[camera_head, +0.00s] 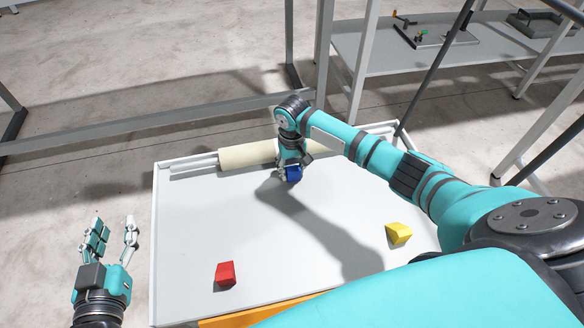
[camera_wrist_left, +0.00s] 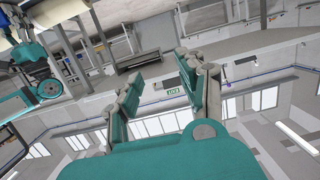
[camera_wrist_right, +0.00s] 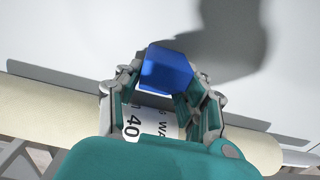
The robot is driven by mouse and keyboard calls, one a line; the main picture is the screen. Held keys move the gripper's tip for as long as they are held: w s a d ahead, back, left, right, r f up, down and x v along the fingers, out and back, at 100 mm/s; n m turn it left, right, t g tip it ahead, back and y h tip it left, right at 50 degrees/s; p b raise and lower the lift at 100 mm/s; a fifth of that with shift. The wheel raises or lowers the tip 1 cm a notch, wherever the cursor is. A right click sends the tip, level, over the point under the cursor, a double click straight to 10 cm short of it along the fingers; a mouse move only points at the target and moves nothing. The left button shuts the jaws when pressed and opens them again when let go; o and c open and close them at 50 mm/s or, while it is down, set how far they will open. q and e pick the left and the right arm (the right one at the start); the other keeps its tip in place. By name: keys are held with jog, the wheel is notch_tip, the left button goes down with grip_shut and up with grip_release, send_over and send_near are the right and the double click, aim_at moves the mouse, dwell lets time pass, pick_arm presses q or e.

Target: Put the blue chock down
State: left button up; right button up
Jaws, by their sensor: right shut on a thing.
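The blue chock (camera_head: 294,173) is at the fingertips of my right gripper (camera_head: 292,166), near the back of the white table (camera_head: 215,230), just in front of the cream roll. My right gripper is shut on it. In the right wrist view the chock (camera_wrist_right: 167,69) sits between the fingertips, with its shadow on the white surface beyond. I cannot tell whether the chock touches the table. My left gripper (camera_head: 115,232) is open and empty, left of the table; its spread fingers also show in the left wrist view (camera_wrist_left: 165,85).
A cream roll (camera_head: 245,156) with a printed label lies along the table's back edge. A red block (camera_head: 225,273) lies at the front left and a yellow block (camera_head: 398,233) at the right. The middle of the table is clear. Grey gantry posts stand behind.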

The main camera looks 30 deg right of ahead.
jog(key=o, duration=1.2)
jog(key=shift+f, duration=0.1)
